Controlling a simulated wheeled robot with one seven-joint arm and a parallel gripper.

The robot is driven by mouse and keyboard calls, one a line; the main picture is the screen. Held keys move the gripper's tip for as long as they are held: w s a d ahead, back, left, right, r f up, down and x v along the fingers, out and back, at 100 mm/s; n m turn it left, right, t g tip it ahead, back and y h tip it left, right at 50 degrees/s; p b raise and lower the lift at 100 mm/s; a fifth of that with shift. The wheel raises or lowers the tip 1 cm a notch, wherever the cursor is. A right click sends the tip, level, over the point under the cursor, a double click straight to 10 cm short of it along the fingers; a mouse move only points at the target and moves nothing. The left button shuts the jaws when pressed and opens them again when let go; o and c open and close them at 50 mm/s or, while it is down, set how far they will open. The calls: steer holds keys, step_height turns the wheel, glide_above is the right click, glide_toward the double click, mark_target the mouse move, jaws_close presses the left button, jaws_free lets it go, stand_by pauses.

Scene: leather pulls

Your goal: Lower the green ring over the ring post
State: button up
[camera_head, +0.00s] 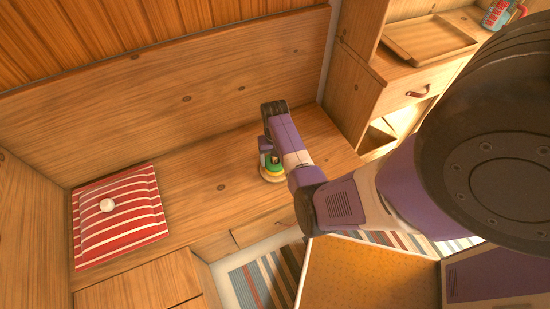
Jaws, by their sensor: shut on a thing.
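The green ring (275,169) is small in view, at the end of my arm above the wooden bench. My gripper (267,150) points down and is shut on the green ring. Directly below it is a pale yellow round piece (271,178), the low part of the ring post stack on the bench. The post itself is mostly hidden by my gripper and the green ring. I cannot tell whether the green ring is around the post or just above it.
The bench between is clear. A wooden cabinet (360,90) with a tray (428,38) on top stands right of the bench.

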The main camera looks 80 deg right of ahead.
steer(key=o, duration=1.4)
steer(key=shift+o, duration=0.2)
steer(key=shift+r+p, duration=0.7)
steer(key=shift+r, duration=3.25)
